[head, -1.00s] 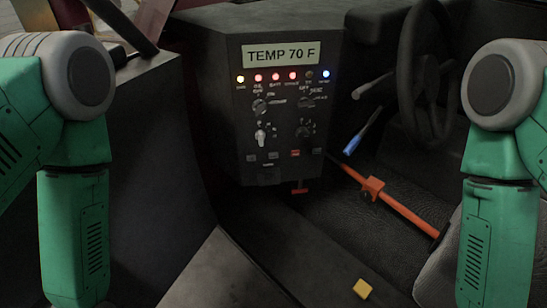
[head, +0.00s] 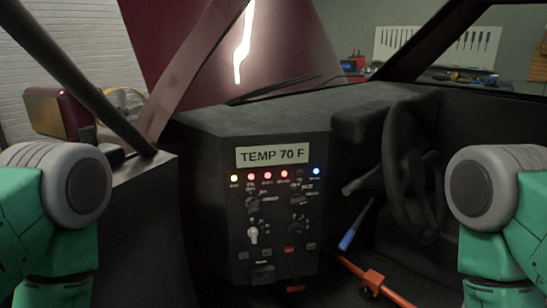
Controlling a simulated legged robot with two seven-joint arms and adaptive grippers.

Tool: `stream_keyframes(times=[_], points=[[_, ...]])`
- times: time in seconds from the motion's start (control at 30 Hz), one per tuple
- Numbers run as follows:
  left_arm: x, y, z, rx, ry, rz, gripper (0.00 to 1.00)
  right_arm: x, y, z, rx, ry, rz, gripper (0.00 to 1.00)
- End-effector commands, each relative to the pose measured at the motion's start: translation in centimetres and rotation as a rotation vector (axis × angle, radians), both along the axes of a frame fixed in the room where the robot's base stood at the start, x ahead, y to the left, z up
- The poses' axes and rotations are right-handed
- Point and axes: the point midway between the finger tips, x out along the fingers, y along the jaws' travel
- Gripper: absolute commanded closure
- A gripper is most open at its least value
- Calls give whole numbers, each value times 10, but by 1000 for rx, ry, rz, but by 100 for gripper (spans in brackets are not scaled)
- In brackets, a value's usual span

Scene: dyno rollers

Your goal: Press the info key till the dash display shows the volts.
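The dash display (head: 270,155) is a pale strip at the top of the black dash panel (head: 284,228) and reads "TEMP 70 F". Below it runs a row of small lights, white, several red, one unlit and one blue. Under the lights are knobs, one of them white (head: 252,233), and several small keys near the bottom, one red (head: 289,249). The key labels are too small to read, so I cannot tell which is the info key. My green left and right arms show at the two sides, apart from the panel. Both grippers are out of the picture.
A black steering wheel (head: 408,170) stands right of the panel. A blue-handled lever (head: 348,238) and an orange bar (head: 372,283) lie low between them. A dark pillar and door edge (head: 138,220) are on the left. A workbench stands beyond the windshield.

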Motion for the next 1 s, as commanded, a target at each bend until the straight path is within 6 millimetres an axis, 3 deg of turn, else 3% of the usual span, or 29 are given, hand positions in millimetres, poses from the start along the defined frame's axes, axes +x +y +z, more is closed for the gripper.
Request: stream_keyframes(times=[0.33,0.43,0.47,1.0], points=[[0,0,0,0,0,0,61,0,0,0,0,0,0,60],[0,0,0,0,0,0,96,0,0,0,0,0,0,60],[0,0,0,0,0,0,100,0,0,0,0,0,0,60],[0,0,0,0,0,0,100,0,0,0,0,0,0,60]])
